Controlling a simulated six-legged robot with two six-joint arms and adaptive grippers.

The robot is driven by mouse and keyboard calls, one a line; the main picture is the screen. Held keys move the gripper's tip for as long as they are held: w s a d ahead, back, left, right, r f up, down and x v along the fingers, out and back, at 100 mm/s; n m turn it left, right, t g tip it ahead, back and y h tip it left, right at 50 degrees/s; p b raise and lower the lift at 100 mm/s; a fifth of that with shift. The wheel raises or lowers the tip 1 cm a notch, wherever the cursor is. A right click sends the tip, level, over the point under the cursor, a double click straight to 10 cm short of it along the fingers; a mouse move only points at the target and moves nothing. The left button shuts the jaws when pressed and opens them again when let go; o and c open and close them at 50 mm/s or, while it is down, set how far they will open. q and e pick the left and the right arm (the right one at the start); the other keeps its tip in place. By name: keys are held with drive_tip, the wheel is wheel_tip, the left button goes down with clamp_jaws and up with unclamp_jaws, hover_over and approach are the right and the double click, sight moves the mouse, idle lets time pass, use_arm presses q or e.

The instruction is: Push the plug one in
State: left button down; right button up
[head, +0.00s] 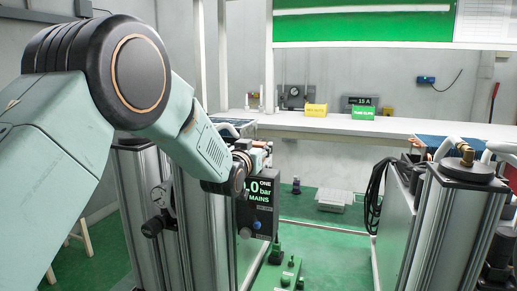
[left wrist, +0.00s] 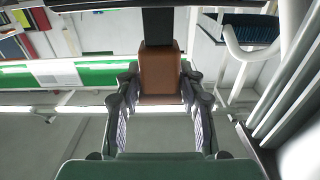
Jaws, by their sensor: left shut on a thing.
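My left arm comes in from the left and ends at the near column (head: 205,225). My left gripper (head: 262,150) is small and partly hidden there, above a black sign (head: 265,200) that reads "ONE", "bar" and "MAINS". In the left wrist view my left gripper (left wrist: 160,84) has its two fingers on either side of a brown, block-like thing (left wrist: 160,68), shut on it. I take this to be the plug. A dark bar (left wrist: 157,24) runs up behind it. How deep the plug sits cannot be told. My right gripper is not in view.
Another column (head: 455,225) with a brass fitting (head: 466,152) and white pipes stands at the right, with black hoses (head: 377,190) beside it. A white bench (head: 340,127) with yellow and green signs runs along the back.

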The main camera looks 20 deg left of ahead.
use_arm(q)
wheel_tip(320, 180, down, 4)
drive_tip(key=shift+r+b, duration=0.15)
drive_tip(key=shift+b, duration=0.9)
drive_tip(key=shift+s, duration=0.1)
drive_tip(key=c, duration=1.2)
unclamp_jaws()
drive_tip(key=shift+o, duration=1.2)
drive_tip(key=shift+r, duration=0.1)
drive_tip(key=shift+s+r, duration=0.1)
drive_tip(key=shift+s, duration=0.2)
drive_tip(key=s, duration=1.1)
drive_tip(key=shift+a, duration=0.25)
